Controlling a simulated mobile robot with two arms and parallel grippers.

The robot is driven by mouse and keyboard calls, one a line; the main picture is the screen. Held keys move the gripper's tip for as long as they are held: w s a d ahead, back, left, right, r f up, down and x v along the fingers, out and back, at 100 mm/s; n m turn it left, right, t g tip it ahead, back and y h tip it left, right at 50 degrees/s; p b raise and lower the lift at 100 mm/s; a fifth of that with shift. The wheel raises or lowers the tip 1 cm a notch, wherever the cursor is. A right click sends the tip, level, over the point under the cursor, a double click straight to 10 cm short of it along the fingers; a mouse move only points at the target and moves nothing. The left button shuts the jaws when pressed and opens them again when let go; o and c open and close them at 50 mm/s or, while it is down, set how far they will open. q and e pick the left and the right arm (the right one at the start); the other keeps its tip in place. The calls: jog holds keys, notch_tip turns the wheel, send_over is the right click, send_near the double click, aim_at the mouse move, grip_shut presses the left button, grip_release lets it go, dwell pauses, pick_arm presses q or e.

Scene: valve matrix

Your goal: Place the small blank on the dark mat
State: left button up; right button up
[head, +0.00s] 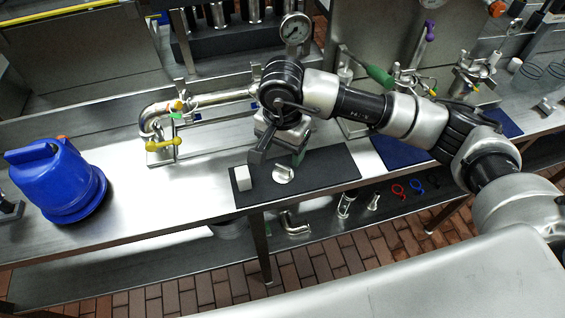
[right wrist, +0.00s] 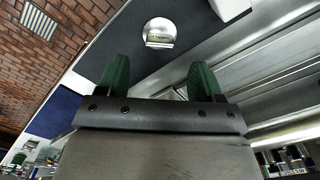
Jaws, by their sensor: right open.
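The small blank (head: 283,173), a round shiny metal disc, lies on the dark mat (head: 335,169) on the steel bench. In the right wrist view the blank (right wrist: 160,33) shows beyond the fingertips, on the mat's dark surface. My right gripper (head: 279,158) is just above and behind the blank, pointing down over the mat. Its green fingers (right wrist: 160,78) are apart with nothing between them, and they do not touch the blank. My left gripper is not in view.
A white block (head: 243,178) stands at the mat's left end. A bent pipe with a yellow-handled valve (head: 165,144) is left of my gripper, and a blue container (head: 62,182) is farther left. A gauge (head: 295,29) rises behind. A blue mat (head: 401,151) lies right.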

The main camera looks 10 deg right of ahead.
aim_at(282, 167)
jog(key=shift+r+b, duration=0.35)
jog(key=shift+r, duration=2.25)
